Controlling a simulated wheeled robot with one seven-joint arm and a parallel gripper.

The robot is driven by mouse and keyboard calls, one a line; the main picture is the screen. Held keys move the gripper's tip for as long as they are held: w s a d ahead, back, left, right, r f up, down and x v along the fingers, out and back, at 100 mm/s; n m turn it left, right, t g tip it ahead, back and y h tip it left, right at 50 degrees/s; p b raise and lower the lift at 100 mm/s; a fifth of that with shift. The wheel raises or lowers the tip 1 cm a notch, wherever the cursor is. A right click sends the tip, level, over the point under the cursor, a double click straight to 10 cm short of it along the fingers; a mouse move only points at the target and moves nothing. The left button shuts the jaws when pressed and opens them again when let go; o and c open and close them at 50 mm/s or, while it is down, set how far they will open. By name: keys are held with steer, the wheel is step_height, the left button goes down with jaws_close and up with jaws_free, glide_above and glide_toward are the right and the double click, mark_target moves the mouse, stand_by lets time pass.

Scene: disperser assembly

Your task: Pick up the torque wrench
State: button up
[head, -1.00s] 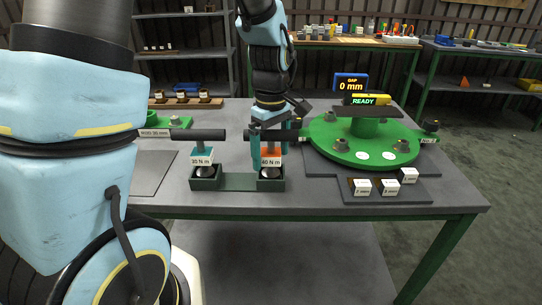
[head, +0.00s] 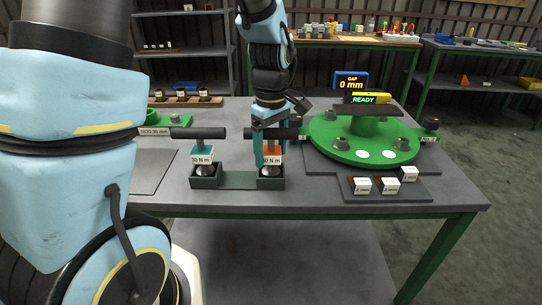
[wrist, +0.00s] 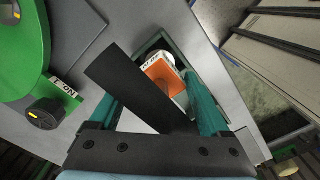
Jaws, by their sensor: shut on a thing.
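The orange torque wrench (head: 272,150), with a white label that seems to read 40 N m and a black bar handle, stands upright at the right seat of the green holder (head: 238,181). My gripper (head: 269,158) points down over it, its teal fingers shut on the wrench below the bar. In the wrist view the black bar (wrist: 135,85) crosses between the fingers and hides part of the grip; the orange body (wrist: 163,82) shows beyond it. A second, teal torque wrench (head: 202,149), labelled 30 N m, stands in the left seat.
A green round fixture (head: 355,150) stands close on the right, with a READY display (head: 371,98) behind. Small white-labelled blocks (head: 362,186) lie at the front right. A grey plate (head: 150,172) lies left of the holder. The table's front edge (head: 330,212) is near.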

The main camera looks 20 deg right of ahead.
steer(key=shift+r, duration=0.1)
jaws_close()
step_height(320, 180, up, 10)
steer(key=shift+f+b, duration=0.1)
steer(key=shift+b, duration=0.55)
steer(key=shift+d, duration=0.1)
stand_by(1.3)
